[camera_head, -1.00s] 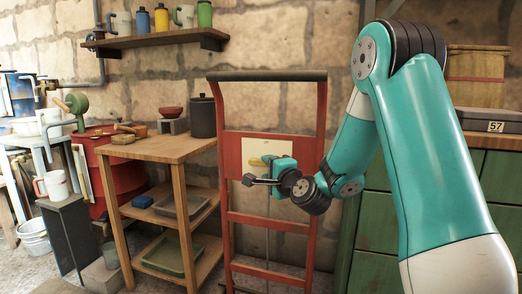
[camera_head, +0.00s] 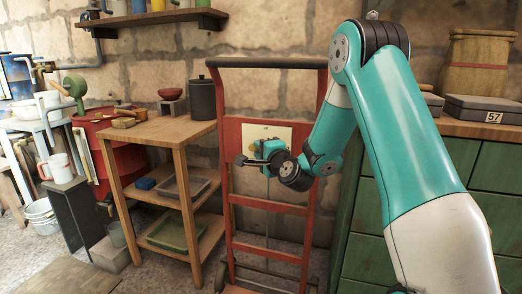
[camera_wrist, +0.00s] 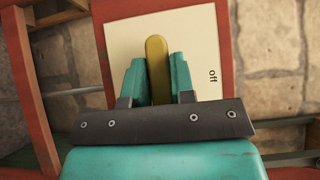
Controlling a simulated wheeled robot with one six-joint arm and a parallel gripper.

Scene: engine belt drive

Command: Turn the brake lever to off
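The brake lever (camera_wrist: 158,66) is a yellow bar with a rounded end in front of a cream plate (camera_wrist: 117,38). The word "off" is on the plate, to the lever's right in the wrist view. My gripper (camera_wrist: 159,76) has one teal finger on each side of the lever, with no clear gap showing, so it looks shut on it. The lever's lower part and pivot are hidden by my gripper. In the head view, my gripper (camera_head: 262,153) covers most of the lever in front of the plate (camera_head: 284,132).
The plate is on a red upright frame (camera_head: 226,160) with a dark top bar. A wooden shelf table (camera_head: 150,132) with a dark canister (camera_head: 203,99) stands to the left. Green drawers (camera_head: 387,220) are close on the right. A stone wall is behind.

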